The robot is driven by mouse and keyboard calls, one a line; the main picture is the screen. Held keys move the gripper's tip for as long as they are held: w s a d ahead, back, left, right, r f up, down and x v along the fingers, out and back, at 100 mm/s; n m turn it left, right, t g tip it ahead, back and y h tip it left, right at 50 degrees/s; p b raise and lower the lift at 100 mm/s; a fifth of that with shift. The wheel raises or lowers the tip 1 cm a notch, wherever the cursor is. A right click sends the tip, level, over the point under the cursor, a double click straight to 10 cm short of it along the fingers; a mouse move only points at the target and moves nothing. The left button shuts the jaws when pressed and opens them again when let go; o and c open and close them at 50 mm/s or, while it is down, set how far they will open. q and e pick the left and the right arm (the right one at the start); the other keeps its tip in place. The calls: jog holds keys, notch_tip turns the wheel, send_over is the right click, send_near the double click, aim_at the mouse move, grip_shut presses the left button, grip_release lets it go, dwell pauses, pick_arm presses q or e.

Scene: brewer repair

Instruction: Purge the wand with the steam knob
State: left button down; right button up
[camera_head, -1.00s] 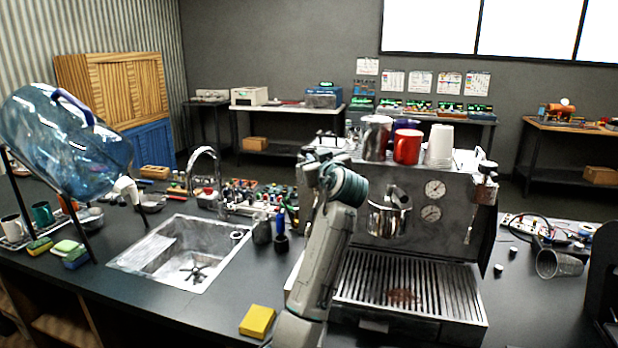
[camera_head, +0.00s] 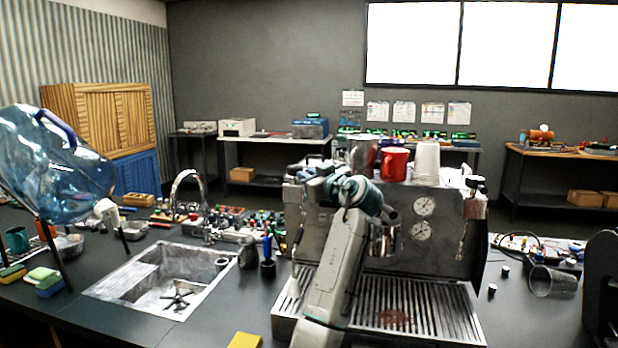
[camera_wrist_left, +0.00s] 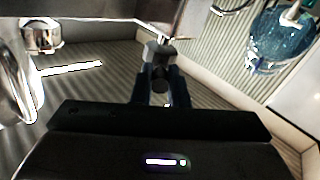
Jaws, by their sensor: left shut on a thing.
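The espresso machine (camera_head: 440,258) stands on the dark counter, with two gauges, a drip tray and a group head (camera_head: 385,236) at its front. My left gripper (camera_head: 312,182) is at the machine's upper left front. In the left wrist view its dark fingers (camera_wrist_left: 161,82) are shut on a small grey metal knob (camera_wrist_left: 160,52), which I take as the steam knob. My arm hides most of that spot in the head view. A second dark-topped knob (camera_head: 475,182) sits at the machine's right edge, with a thin wand (camera_head: 463,238) below it. My right gripper is not in view.
A red mug (camera_head: 394,164), steel pitcher and white cups (camera_head: 427,162) stand on the machine. A sink (camera_head: 160,285) and a tilted blue water bottle (camera_head: 50,165) are to the left. A yellow block (camera_head: 245,341) lies at the counter's front. A clear cup (camera_head: 553,281) lies at the right.

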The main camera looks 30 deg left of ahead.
pick_arm(q)
jog(key=c, duration=1.4)
grip_release()
jog(key=shift+c, duration=0.2)
jog(key=shift+s+d+f, duration=0.1)
jog(key=shift+s+d, duration=0.05)
jog(key=shift+d, duration=0.15)
jog(key=b+v, duration=0.4)
jog(key=v, duration=0.6)
